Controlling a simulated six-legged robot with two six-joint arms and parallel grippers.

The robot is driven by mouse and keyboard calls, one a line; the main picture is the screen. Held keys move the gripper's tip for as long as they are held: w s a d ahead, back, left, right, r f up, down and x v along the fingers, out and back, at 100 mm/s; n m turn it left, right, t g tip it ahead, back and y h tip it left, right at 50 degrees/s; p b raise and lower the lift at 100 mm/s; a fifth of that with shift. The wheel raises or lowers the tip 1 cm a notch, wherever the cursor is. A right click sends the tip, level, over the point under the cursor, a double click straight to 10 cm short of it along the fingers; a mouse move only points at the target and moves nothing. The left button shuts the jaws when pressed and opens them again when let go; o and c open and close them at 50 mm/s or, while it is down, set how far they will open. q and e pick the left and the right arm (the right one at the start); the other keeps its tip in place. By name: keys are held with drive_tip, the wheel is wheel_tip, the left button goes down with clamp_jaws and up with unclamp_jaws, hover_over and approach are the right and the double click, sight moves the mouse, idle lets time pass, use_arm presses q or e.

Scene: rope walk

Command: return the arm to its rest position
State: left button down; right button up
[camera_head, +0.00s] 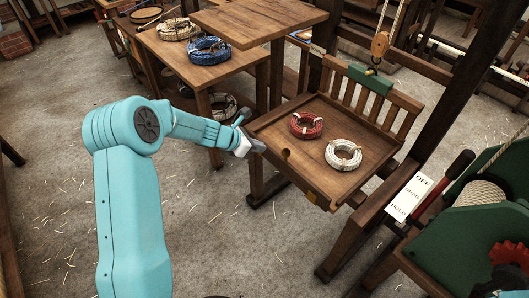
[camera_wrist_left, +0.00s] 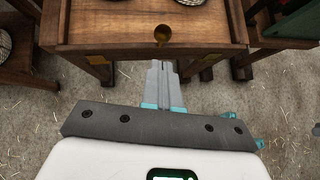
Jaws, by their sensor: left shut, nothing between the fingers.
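My left arm is teal and reaches in from the left in the head view. My left gripper (camera_head: 258,147) is shut and empty, just off the front left edge of a wooden tray (camera_head: 290,167). In the left wrist view the closed fingers (camera_wrist_left: 161,66) point at the tray's front edge (camera_wrist_left: 125,48), below a round notch. I cannot tell whether they touch it. A bit of teal at the head view's bottom right corner may be my right arm; its gripper is not in view.
A red rope coil (camera_head: 306,125) and a white coil (camera_head: 343,155) lie in the tray. A table (camera_head: 185,68) behind my arm carries more coils. A green winch (camera_head: 470,215) with a lever and a sign (camera_head: 412,196) stands at right. The floor at lower left is clear.

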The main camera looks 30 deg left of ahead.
use_arm(q)
drive_tip(key=s+d+f+m+g+h, duration=0.1)
drive_tip(key=s+d+f+m+g, duration=0.1)
drive_tip(key=s+d+f, duration=0.4)
drive_tip(key=s+d+f+m+g+h, duration=0.1)
drive_tip(key=s+d+f+m+g, duration=0.15)
drive_tip(key=d, duration=0.65)
drive_tip(key=s+d+f+m+g+y, duration=0.1)
drive_tip(key=s+d+f+m, duration=0.1)
drive_tip(key=s+m, duration=0.5)
drive_tip(key=s+d+f+m+g, duration=0.1)
drive_tip(key=s+d+f+m, duration=0.1)
drive_tip(key=s+m, duration=0.5)
drive_tip(key=s+d+f+m+g+y, duration=0.1)
drive_tip(key=s+d+f+m, duration=0.2)
drive_tip(key=s+m, duration=0.4)
drive_tip(key=shift+s+f+m+y, duration=0.3)
drive_tip(key=shift+f+m, duration=0.2)
drive_tip(key=shift+m, duration=0.75)
drive_tip(key=shift+w+d, duration=0.1)
drive_tip(key=shift+d, duration=0.1)
